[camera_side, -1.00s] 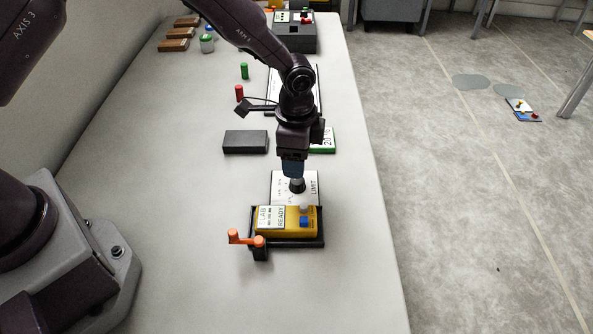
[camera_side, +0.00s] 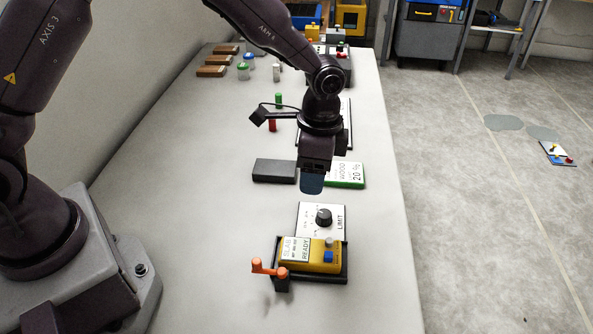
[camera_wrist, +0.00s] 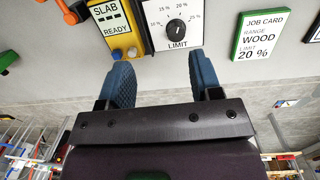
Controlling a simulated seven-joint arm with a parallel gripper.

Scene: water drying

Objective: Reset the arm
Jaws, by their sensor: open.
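My gripper (camera_side: 312,186) hangs above the table, past the far edge of the white LIMIT dial panel. In the wrist view its two blue fingers (camera_wrist: 163,80) are apart with nothing between them. The LIMIT panel (camera_side: 305,230) has a black knob (camera_side: 323,217), clear of my gripper. In the wrist view the knob (camera_wrist: 177,28) shows beyond the fingertips, its scale marked in percents; the exact setting is hard to read. The yellow SLAB meter (camera_side: 318,256), reading READY, sits in a black holder (camera_side: 346,262) in front of the panel.
The green-edged job card (camera_side: 345,171) reads WOOD, LIMIT 20 %. A dark block (camera_side: 274,171) lies left of it. An orange handle (camera_side: 268,270) sticks out at the holder's left. Red (camera_side: 272,125) and green (camera_side: 278,100) cylinders stand farther back. The near table is clear.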

